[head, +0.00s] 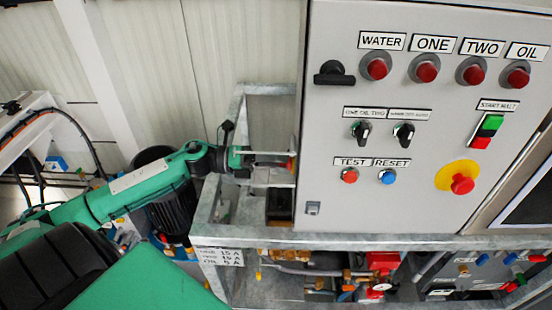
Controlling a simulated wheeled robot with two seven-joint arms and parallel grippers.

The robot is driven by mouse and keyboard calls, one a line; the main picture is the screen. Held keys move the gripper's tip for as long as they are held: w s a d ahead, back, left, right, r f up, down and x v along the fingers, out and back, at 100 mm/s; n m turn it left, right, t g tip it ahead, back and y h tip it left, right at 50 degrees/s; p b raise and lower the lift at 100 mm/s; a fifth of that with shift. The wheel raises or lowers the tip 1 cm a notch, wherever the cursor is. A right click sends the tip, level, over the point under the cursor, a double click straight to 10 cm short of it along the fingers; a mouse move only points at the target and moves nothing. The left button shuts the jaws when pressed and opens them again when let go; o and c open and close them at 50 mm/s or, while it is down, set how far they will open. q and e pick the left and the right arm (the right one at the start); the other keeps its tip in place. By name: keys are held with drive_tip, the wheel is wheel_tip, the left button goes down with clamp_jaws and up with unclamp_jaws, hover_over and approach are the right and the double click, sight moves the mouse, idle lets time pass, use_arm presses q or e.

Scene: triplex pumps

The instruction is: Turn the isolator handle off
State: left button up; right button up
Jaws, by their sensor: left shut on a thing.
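The grey control cabinet (330,180) fills the middle and right of the head view. A small red and yellow part (291,164), which looks like the isolator handle, sits on its left side. My left gripper (283,165) comes in from the left with its two fingers level, one above the other. It is shut on the isolator handle, which is mostly hidden between the fingertips. Which way the handle is turned cannot be told. My right gripper is not in view.
The cabinet front carries a black latch (333,74), red lamps, selector switches and a red emergency stop (462,184) on yellow. A dark motor (172,210) stands behind my forearm. Pipes and valves lie below the cabinet.

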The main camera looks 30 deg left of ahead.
use_arm(q)
drive_tip(key=shift+n+p, duration=1.3)
drive_tip(key=shift+n, duration=2.3)
drive_tip(key=o, duration=1)
drive_tip(key=shift+a, duration=0.1)
